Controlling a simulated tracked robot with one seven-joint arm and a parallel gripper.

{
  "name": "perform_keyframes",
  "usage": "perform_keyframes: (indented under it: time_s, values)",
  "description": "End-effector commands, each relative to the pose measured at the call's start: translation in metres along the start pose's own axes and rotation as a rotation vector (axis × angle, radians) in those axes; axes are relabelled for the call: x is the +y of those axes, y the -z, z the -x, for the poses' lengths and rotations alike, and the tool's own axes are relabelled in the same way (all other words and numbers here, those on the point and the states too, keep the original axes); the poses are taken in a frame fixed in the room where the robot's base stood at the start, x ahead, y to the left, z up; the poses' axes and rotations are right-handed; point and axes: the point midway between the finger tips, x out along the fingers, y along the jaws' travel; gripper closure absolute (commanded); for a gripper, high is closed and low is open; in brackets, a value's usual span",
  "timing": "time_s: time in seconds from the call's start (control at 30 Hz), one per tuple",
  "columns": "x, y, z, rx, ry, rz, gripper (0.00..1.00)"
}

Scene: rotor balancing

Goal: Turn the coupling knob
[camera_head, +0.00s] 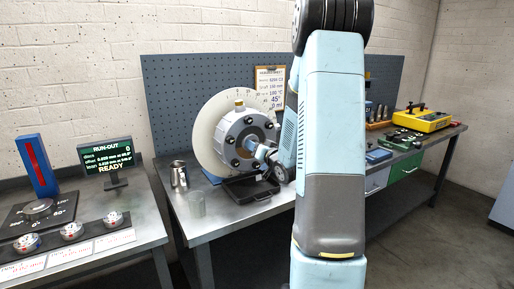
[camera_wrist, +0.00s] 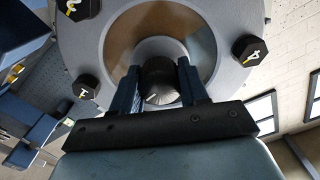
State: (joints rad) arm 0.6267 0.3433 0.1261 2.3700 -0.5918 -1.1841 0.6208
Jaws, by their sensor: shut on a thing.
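The coupling knob (camera_wrist: 158,88) is dark and round with a pale mark on its face, in the middle of the wrist view. It sits at the centre of a grey round hub (camera_wrist: 110,45). My gripper (camera_wrist: 158,70) is shut on the knob, one blue finger on each side. In the head view my gripper (camera_head: 262,153) reaches the front of the silver hub (camera_head: 240,130), which stands before a large pale graduated disc (camera_head: 207,130). My gripper hides the knob there.
A run-out display (camera_head: 106,153) reads READY on the left bench. A yellow case (camera_head: 423,121) lies on the right bench. Dark bolt heads (camera_wrist: 248,48) ring the hub.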

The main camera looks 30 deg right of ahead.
Motion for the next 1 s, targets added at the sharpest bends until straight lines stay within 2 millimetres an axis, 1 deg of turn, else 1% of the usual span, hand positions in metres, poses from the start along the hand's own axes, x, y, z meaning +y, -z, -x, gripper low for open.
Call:
perform_keyframes:
  time_s: [0.13, 0.33, 0.87, 0.9, 1.0]
  values:
    - [0.0023, 0.0005, 0.0008, 0.001, -0.004, -0.079, 0.87]
    - [0.0024, 0.0003, 0.0007, 0.001, -0.004, -0.145, 0.87]
    - [0.0029, 0.0003, 0.0009, 0.001, -0.005, -0.168, 0.87]
    - [0.003, 0.0004, 0.0009, 0.001, -0.005, -0.168, 0.52]
    - [0.0026, 0.0003, 0.0008, 0.001, -0.005, -0.168, 0.43]
